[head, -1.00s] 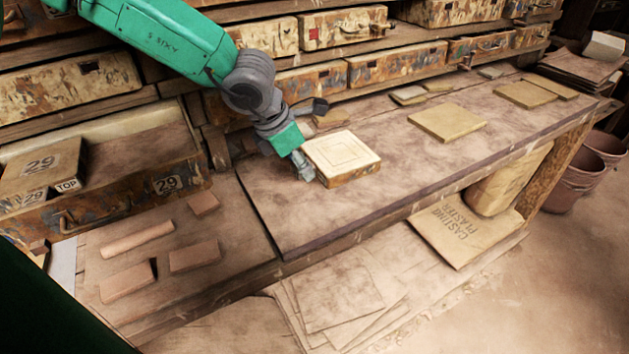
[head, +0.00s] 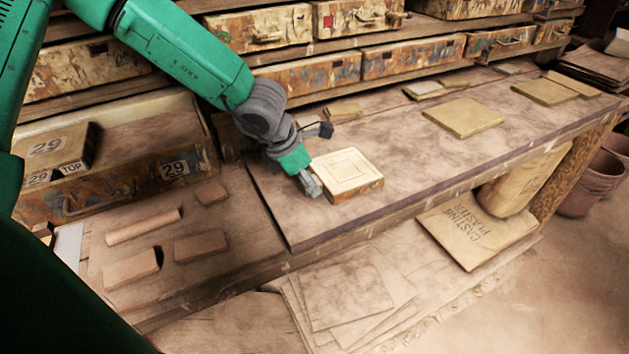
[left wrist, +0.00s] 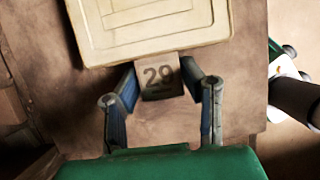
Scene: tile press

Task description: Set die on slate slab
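The die (head: 347,170) is a square block with a cream top, a raised square pattern and rusty sides. My left gripper (head: 308,184) is at its near left side. In the left wrist view my left gripper (left wrist: 160,75) has its fingers on both sides of a tab marked 29 (left wrist: 160,83) on the die (left wrist: 150,30). The fingers look shut on this tab. The slate slab (head: 285,225) is the dark, dusty slab beneath. The die looks level, on or just above the slab; its underside contact is hidden. My right gripper is not in view.
Clay pieces (head: 145,226) lie on the lower board at left. A drawer marked 29 (head: 120,190) holds a block marked 29 TOP (head: 50,155). A tan tile (head: 463,117) lies to the right along the bench. Rusty drawers (head: 305,78) line the back.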

